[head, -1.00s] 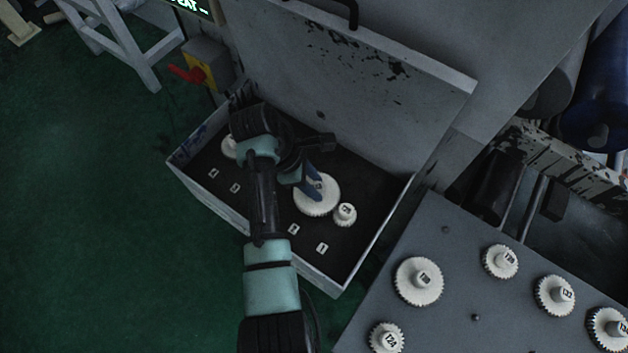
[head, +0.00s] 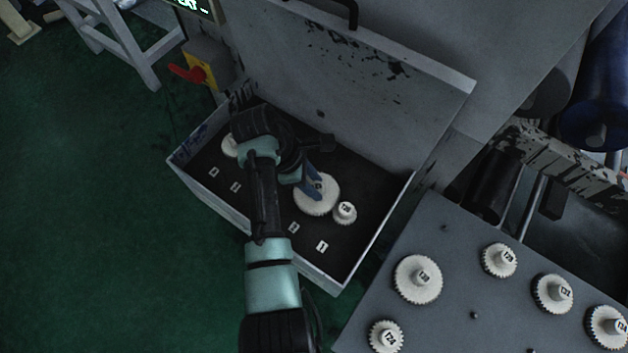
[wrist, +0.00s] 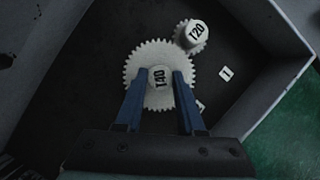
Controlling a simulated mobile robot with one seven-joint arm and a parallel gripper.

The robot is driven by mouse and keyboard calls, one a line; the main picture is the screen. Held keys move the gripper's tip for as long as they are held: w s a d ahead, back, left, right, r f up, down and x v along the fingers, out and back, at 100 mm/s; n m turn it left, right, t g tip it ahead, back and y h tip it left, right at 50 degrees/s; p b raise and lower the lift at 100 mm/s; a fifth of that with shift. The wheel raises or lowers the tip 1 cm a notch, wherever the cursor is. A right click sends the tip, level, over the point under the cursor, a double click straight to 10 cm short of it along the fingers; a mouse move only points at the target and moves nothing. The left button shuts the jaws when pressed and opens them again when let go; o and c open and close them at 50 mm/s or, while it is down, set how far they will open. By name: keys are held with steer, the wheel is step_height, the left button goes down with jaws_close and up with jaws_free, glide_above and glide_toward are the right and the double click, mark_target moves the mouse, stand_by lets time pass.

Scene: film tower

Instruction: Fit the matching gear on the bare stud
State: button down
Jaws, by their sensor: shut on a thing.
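My gripper (wrist: 157,95) has its blue fingers on either side of the hub of a large white gear marked 140 (wrist: 145,97) and is shut on it. In the head view this gear (head: 310,206) lies in the open box (head: 375,235), partly hidden by my fingers. It appears to rest on the dark floor. A smaller gear marked 120 (wrist: 190,48) sits right beside it. Another white gear (head: 229,147) is half hidden behind my arm.
Several white gears with numbered hubs, one of them at the plate's left (head: 407,288), stand on the plate. The box has raised walls and an upright lid (head: 350,75). Small number labels (head: 322,246) lie on its floor. A red-handled switch (head: 187,73) is behind.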

steer(key=shift+f+b, duration=0.35)
steer(key=shift+f, duration=0.35)
steer(key=shift+c, duration=2.2)
jaws_free()
steer(key=p+v, duration=0.2)
steer(key=v, duration=1.1)
steer(key=shift+s+f, duration=0.1)
steer(key=shift+s, duration=0.05)
